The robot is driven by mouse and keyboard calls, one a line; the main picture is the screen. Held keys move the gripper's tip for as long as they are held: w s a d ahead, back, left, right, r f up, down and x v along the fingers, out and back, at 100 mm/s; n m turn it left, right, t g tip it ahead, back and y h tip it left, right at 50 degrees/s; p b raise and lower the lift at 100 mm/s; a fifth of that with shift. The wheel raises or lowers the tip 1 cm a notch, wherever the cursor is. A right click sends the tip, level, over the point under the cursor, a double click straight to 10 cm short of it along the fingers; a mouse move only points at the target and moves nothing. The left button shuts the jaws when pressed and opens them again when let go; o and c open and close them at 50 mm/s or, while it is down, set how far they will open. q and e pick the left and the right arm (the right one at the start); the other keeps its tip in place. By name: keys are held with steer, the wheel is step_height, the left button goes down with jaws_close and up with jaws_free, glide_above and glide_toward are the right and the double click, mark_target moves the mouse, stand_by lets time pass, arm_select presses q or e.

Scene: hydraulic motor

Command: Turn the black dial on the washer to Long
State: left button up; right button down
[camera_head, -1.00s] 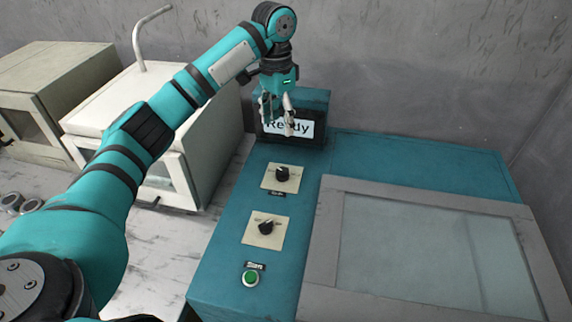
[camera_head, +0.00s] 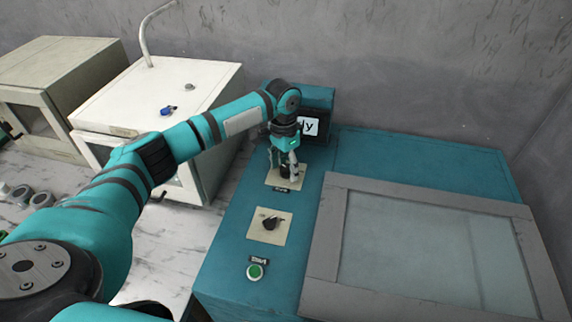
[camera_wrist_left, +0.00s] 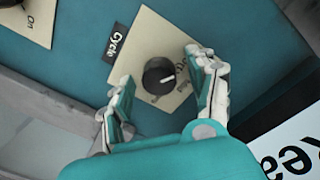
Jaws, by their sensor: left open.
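The teal washer (camera_head: 225,240) has two black dials on cream plates. The upper dial (camera_wrist_left: 158,76), labelled "Cycle" in the left wrist view, has a white pointer line; its plate's other lettering is too small or hidden to read fully. My left gripper (camera_head: 284,175) is over this dial, pointing down. In the left wrist view its open fingers (camera_wrist_left: 165,95) stand on either side of the dial, apart from it. The lower dial (camera_head: 270,222) is on its own plate nearer the front. My right gripper is not in view.
A green button (camera_head: 255,271) sits below the lower dial. A display (camera_head: 311,126), partly hidden by my arm, stands behind the dials. A grey-framed glass lid (camera_head: 420,245) is to the right. White and beige cabinets (camera_head: 40,85) stand at the left.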

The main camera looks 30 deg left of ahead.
arm_select(q)
steer(key=shift+c, duration=0.9)
steer(key=c, duration=1)
steer(key=shift+o, duration=0.2)
